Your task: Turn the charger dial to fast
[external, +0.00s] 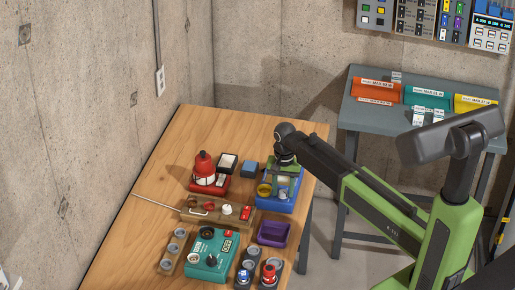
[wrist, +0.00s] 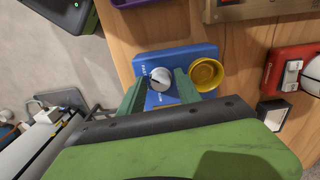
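A blue box (wrist: 178,60), which I take for the charger, stands on the wooden table; it also shows in the external view (external: 270,206). A pale round dial (wrist: 160,78) with a dark mark sits on its top, next to a yellow ring or cup (wrist: 205,73). My gripper (wrist: 161,82) is open, with one green finger on each side of the dial. I cannot tell whether either finger touches it. In the external view my gripper (external: 284,178) points down over the box and partly hides the dial.
A teal box with a dark knob (external: 208,259), a purple tray (external: 274,233) and a wooden rack (external: 190,209) stand nearer the front. A grey table (external: 372,118) stands behind.

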